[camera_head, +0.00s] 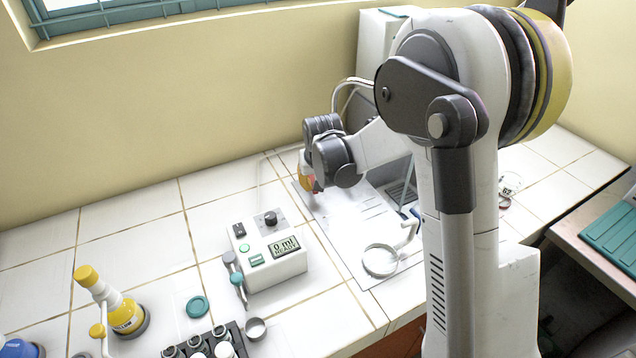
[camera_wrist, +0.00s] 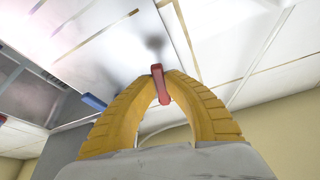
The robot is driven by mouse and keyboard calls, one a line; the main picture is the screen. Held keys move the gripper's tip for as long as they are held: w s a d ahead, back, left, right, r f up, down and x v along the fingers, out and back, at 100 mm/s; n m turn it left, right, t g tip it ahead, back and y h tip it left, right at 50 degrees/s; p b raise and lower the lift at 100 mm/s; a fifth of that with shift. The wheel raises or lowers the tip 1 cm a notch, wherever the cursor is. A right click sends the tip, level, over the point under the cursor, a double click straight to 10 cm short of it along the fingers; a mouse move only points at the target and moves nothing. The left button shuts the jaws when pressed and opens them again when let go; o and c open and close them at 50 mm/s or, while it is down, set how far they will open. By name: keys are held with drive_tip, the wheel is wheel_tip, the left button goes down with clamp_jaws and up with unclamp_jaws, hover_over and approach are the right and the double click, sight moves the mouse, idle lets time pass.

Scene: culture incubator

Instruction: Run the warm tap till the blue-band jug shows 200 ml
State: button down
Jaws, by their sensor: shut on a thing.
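My gripper (camera_wrist: 161,78) has its two yellow fingers closed on a small red lever (camera_wrist: 160,88) in the wrist view. A blue lever (camera_wrist: 94,102) shows to its left, apart from the fingers. In the head view my gripper (camera_head: 306,176) is at the back of the counter, near the wall, partly hidden by my wrist. A curved metal pipe (camera_head: 350,82) rises behind my arm; I cannot tell whether it is the tap's spout. I cannot make out a jug with a blue band or any running water in either view.
A white box (camera_head: 270,262) with a display reading "0 ml READY" stands left of a pale sheet (camera_head: 345,220). A round ring (camera_head: 380,261) lies over the sheet's front. Yellow-capped bottle (camera_head: 125,315), teal lid (camera_head: 197,306) and vial rack (camera_head: 238,338) are front left.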

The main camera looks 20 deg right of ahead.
drive_tip(key=shift+a+m, duration=0.3)
drive_tip(key=shift+m, duration=0.3)
drive_tip(key=c, duration=1.4)
unclamp_jaws()
drive_tip(key=v, duration=1.2)
drive_tip(key=shift+w+a, duration=0.15)
drive_tip(key=shift+a, duration=0.05)
